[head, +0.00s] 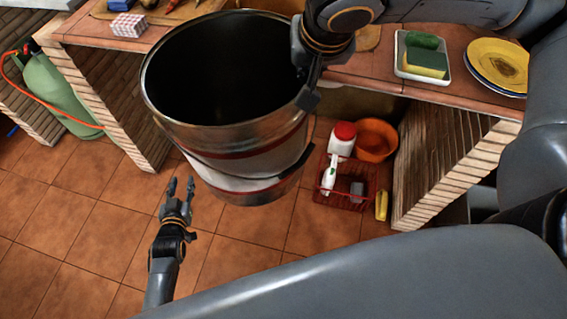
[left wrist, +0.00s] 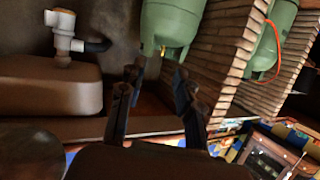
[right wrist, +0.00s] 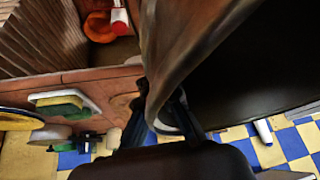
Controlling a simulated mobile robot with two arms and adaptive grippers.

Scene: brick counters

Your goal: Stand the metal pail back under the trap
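The metal pail (head: 235,150) hangs upright in the air in front of the counter in the head view, its dark inside facing up. My right gripper (head: 306,95) is shut on the pail's right rim. The right wrist view shows the fingers (right wrist: 165,112) at the rim, with the pail wall (right wrist: 255,75) beside them. My left gripper (head: 181,188) is open and empty, low over the floor at the pail's left. A white trap (left wrist: 62,32) with a dark pipe shows in the left wrist view, away from the open left fingers (left wrist: 158,78). The pail hides the trap in the head view.
A red basket (head: 345,188) with bottles, an orange bowl (head: 376,139) and a yellow object (head: 381,206) stand under the counter at right. Brick supports (head: 115,110) flank the opening. A green gas cylinder (head: 60,98) is at left. The front floor tiles (head: 240,255) are clear.

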